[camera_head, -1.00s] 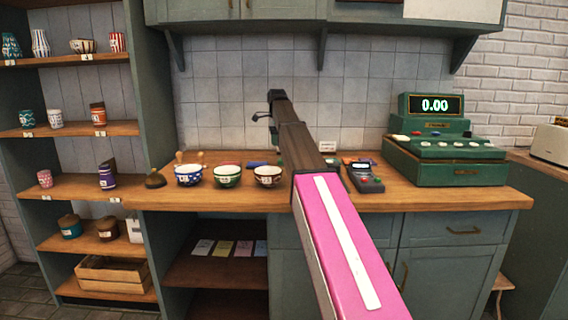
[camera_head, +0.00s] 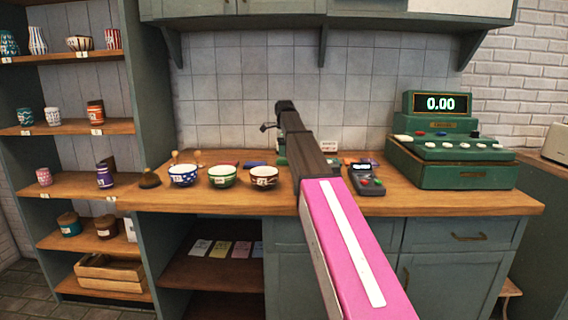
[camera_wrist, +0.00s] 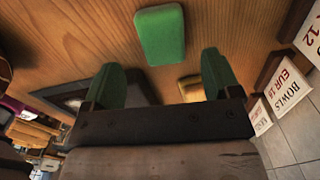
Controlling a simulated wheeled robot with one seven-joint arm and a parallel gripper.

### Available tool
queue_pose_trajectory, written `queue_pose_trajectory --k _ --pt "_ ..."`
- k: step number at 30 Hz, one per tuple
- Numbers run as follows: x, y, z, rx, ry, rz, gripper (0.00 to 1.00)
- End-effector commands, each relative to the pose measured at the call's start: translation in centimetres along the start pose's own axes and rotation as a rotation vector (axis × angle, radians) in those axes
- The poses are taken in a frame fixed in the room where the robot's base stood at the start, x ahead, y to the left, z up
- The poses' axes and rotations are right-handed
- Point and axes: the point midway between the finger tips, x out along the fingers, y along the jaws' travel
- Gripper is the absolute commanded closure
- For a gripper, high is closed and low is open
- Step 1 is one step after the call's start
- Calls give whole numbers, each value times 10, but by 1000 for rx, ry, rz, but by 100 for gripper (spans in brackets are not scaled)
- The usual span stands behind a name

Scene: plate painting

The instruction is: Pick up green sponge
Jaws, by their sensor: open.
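The green sponge (camera_wrist: 160,35) lies flat on the wooden counter (camera_wrist: 70,40) in the wrist view, top middle, beyond my fingertips. My gripper (camera_wrist: 161,76) is open and empty, its two green fingers apart, with the sponge ahead of the gap between them. A yellow sponge (camera_wrist: 191,88) lies partly behind the gripper's right finger. In the head view my arm covers much of the counter's middle; a bit of green shows beside it, and I cannot tell whether it is the sponge or a finger.
Price signs, one for bowls (camera_wrist: 289,91), stand at the right in the wrist view. In the head view, three bowls (camera_head: 222,176) stand left of my arm. A card reader (camera_head: 367,180) and a green cash register (camera_head: 450,160) are to the right.

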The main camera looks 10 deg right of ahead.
Motion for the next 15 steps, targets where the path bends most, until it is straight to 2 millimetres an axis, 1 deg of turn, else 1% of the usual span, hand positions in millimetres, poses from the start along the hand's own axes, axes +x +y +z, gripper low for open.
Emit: queue_pose_trajectory --k 5,10,12,15 --pt "19 -2 2 0 1 2 17" --pt "43 -3 3 0 1 2 17" --pt "48 -3 3 0 0 1 17" --pt "49 -3 3 0 0 0 17"
